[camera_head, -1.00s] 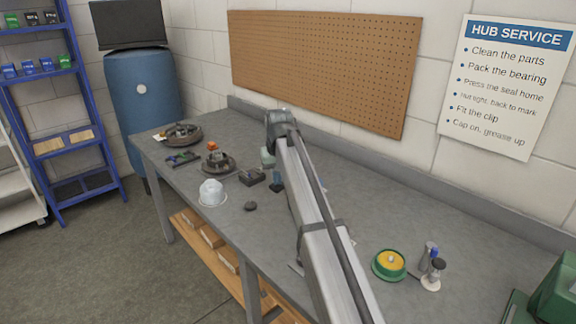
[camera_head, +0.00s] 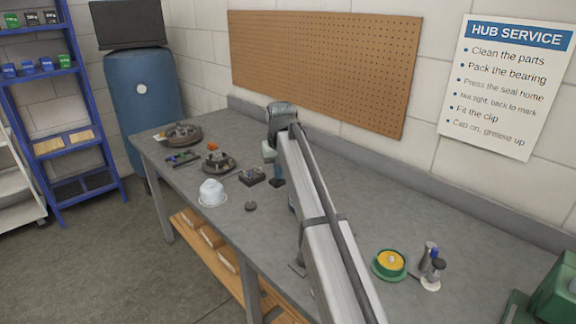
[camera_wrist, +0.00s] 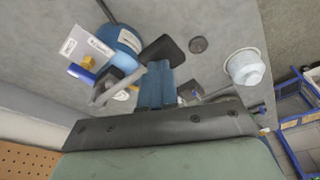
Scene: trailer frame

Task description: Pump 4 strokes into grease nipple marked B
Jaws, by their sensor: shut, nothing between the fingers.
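My gripper (camera_wrist: 157,68) is shut and empty. Its blue fingers with dark tips point down over the bench, and it also shows past the arm in the head view (camera_head: 277,182). In the wrist view a blue rounded unit (camera_wrist: 118,42) with white label cards (camera_wrist: 86,46) is left of the fingers. A grey lever-like bar (camera_wrist: 108,92) and a yellow-and-blue piece (camera_wrist: 84,70) are beside it. The fingers overlap this area in the picture; contact cannot be told. The card lettering is too small to read, so I cannot identify a nipple marked B. My arm hides most of this unit in the head view.
A white bowl-like cap (camera_head: 212,192) and a dark disc (camera_head: 250,206) lie near the bench's front edge. Hub parts (camera_head: 218,162) and a dark block (camera_head: 252,176) are at the left. A green-and-yellow round tin (camera_head: 390,263) and small bottles (camera_head: 432,266) stand at the right.

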